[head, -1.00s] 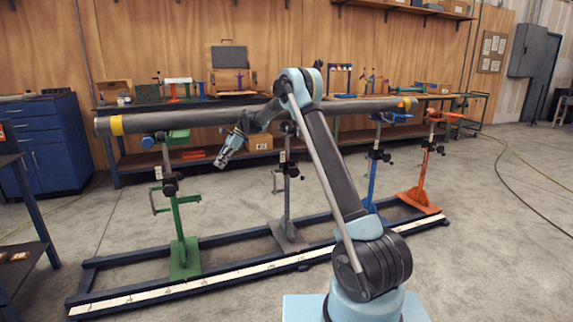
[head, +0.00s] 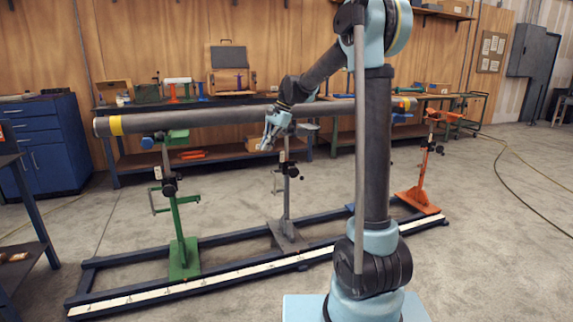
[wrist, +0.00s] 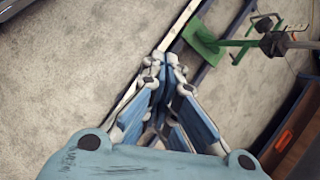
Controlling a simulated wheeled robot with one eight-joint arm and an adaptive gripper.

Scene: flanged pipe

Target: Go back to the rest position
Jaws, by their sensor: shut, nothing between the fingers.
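My gripper (head: 266,146) hangs in front of the middle of the long grey pipe (head: 210,116) in the head view, pointing down and to the left. In the wrist view my gripper (wrist: 162,58) has its blue-and-grey fingertips together, with nothing between them. My arm stands upright at the right of the head view and bends down to the left. The pipe has yellow bands near its ends and rests on several stands. Part of it is hidden behind my arm.
A green stand (head: 181,215), a grey stand (head: 287,200) and an orange stand (head: 420,185) rise from the dark floor rail frame (head: 130,292). The green stand also shows in the wrist view (wrist: 203,40). A workbench (head: 215,165) stands behind. Blue drawers (head: 45,150) are at left.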

